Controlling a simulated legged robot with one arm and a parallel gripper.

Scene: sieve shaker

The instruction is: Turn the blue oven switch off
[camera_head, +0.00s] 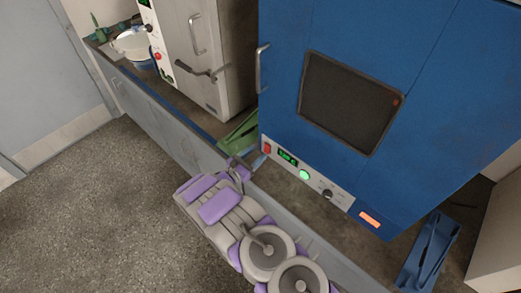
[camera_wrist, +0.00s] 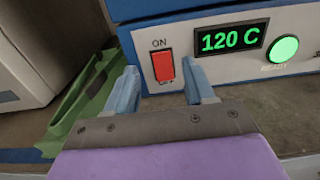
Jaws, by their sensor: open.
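The blue oven (camera_head: 420,60) stands on the bench at the right in the head view. Its control panel (camera_wrist: 215,72) carries a red rocker switch (camera_wrist: 164,67) marked ON above and OFF below, a lit display (camera_wrist: 231,38) reading 120 C and a green glowing button (camera_wrist: 282,50). The switch also shows in the head view as a small red patch (camera_head: 267,148). My gripper (camera_wrist: 160,85) is open and empty, with its blue fingers on either side of the switch's lower part in the wrist view. Whether a finger touches the panel I cannot tell.
A green tool-like object (camera_wrist: 85,105) lies on the bench left of my gripper. A grey oven (camera_head: 200,50) stands further left, with a white bowl (camera_head: 132,44) beyond it. A blue object (camera_head: 430,252) lies at the right. The floor (camera_head: 90,220) at left is clear.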

